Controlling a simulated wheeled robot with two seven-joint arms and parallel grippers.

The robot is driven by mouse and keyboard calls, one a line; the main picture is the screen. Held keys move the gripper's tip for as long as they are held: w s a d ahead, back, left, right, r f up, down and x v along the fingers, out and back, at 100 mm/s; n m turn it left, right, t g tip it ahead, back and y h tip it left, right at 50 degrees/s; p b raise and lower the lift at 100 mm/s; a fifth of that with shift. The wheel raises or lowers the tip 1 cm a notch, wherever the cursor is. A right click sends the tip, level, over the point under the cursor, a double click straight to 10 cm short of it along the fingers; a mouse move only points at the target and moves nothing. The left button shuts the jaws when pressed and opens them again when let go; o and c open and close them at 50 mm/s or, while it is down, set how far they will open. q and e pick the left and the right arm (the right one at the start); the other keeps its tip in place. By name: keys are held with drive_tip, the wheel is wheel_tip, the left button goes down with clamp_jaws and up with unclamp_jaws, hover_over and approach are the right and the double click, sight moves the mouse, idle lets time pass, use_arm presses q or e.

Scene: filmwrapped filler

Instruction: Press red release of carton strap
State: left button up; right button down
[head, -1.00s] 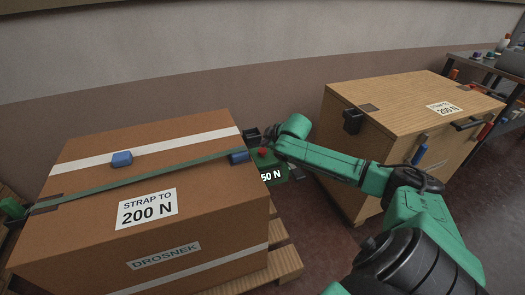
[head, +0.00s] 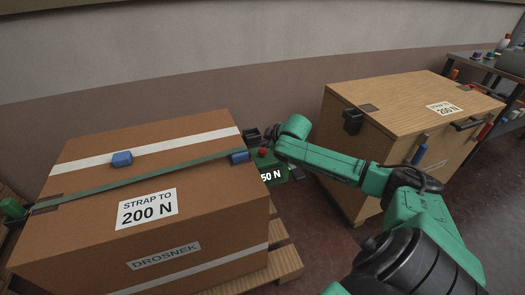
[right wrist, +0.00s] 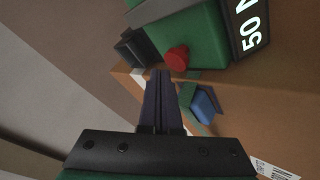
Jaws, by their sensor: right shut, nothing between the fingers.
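The brown carton (head: 95,225) is bound by a green strap (head: 185,171) across its top. At its right side hangs a green strap unit (head: 278,174) marked "50 N", with a red release (head: 262,152). In the right wrist view the red release (right wrist: 177,57) is a round knob standing out from the green unit (right wrist: 200,30). My right gripper (right wrist: 160,74) is shut and empty, its tips close beside the red release; I cannot tell whether they touch. In the head view my right wrist partly hides that spot. My left gripper is not in view.
Blue pieces (head: 122,159) sit on the carton's top and near its right edge (head: 239,156). A black part (right wrist: 135,45) stands beside the green unit. A wooden crate (head: 385,95) is to the right, with dark floor between. A pallet (head: 286,262) lies under the carton.

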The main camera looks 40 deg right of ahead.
sight(265, 152)
drive_tip(key=shift+f, duration=0.3)
drive_tip(key=shift+f, duration=1)
idle(0.9)
drive_tip(key=shift+r+p, duration=1.35)
wheel_tip(265, 152, up, 5)
drive_tip(key=p, duration=0.6)
drive_tip(key=shift+r, duration=0.15)
